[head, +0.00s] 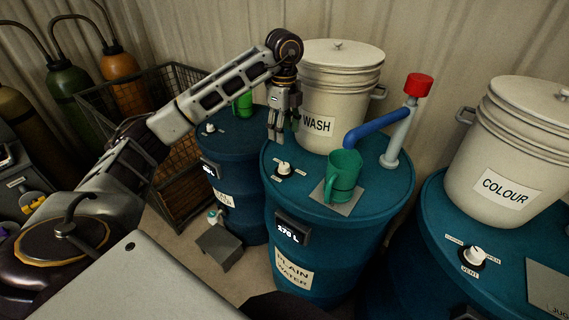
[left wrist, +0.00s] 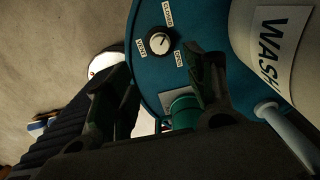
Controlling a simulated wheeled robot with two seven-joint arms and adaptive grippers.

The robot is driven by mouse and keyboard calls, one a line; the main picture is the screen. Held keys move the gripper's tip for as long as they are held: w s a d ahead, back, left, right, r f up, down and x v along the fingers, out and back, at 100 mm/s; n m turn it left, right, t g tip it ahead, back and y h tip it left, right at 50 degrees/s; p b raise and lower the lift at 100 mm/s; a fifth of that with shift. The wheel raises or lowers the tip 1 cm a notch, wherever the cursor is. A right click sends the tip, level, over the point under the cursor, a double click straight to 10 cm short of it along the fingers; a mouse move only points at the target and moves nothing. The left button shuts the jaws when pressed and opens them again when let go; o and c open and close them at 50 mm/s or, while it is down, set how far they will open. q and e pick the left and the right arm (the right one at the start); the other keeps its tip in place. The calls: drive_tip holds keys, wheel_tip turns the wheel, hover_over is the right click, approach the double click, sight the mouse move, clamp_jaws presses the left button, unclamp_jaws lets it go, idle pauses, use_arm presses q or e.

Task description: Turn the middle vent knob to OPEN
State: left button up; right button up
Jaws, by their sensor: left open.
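The middle vent knob (head: 284,168) is a small white knob on a black base, on top of the middle blue drum (head: 318,259) marked PLAIN WATER. It also shows in the left wrist view (left wrist: 158,41), ringed by CLOSED, VENT and OPEN labels; its exact pointing is too small to tell. My left gripper (head: 276,138) points down over the drum's back left edge, above and behind the knob and apart from it. In the left wrist view the fingers (left wrist: 165,88) are spread with nothing between them. My right gripper is not in view.
A green jug (head: 343,175) stands on a pad right of the knob. A blue-armed pump with a red cap (head: 418,86) and a WASH bucket (head: 341,95) stand behind. Other drums with knobs (head: 210,128) (head: 472,256) flank this one. A COLOUR bucket (head: 508,150) is at right.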

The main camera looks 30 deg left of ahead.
sight(284, 165)
use_arm(q)
wheel_tip(284, 165, down, 14)
drive_tip(key=shift+r+p, duration=0.1)
drive_tip(key=shift+p, duration=0.7)
drive_tip(key=shift+c, duration=0.3)
drive_tip(key=c, duration=1)
